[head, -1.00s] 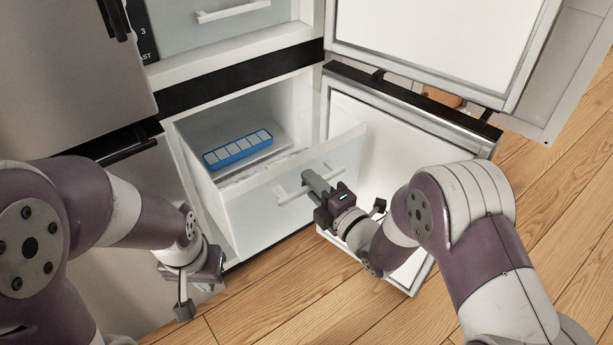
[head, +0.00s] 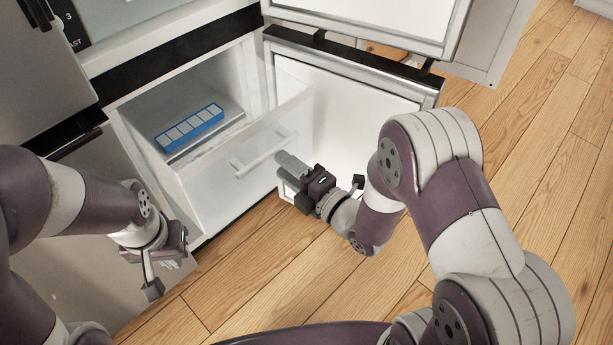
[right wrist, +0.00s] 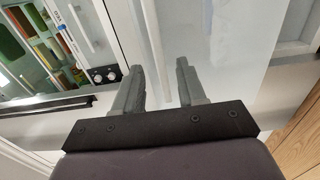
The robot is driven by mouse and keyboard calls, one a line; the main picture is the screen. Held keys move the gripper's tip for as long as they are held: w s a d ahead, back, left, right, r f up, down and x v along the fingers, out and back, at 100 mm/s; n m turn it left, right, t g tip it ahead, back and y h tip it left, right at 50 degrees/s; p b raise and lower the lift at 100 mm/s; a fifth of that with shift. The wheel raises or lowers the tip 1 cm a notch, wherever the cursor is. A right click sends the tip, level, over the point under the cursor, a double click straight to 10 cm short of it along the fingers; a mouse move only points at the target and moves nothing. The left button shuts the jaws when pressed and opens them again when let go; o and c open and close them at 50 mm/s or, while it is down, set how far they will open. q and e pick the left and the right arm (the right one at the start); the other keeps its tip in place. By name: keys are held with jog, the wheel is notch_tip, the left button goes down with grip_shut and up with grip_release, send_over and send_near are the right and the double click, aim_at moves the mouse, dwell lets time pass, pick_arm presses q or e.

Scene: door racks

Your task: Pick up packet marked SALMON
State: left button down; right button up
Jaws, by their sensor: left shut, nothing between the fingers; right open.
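No packet with a readable SALMON mark shows in either view. The freezer drawer (head: 222,188) is pulled open and holds a blue tray with white compartments (head: 190,128). Part of the drawer's inside is hidden behind its front. My right gripper (head: 286,165) is open and empty, just right of the drawer handle (head: 264,155) and apart from it. Its two separated fingers also show in the right wrist view (right wrist: 158,78). My left gripper (head: 176,262) is shut and empty, low in front of the cabinet, left of the drawer.
An open lower door (head: 345,110) stands right of the drawer, with another open door (head: 380,18) above it. A closed grey door (head: 40,75) with a dark handle is at left. Wooden floor (head: 530,130) is clear at right. Blurred coloured items (right wrist: 45,40) show in the right wrist view.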

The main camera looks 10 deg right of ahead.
jog(key=p+v, duration=0.1)
jog(key=v, duration=0.6)
jog(key=shift+s+d, duration=0.1)
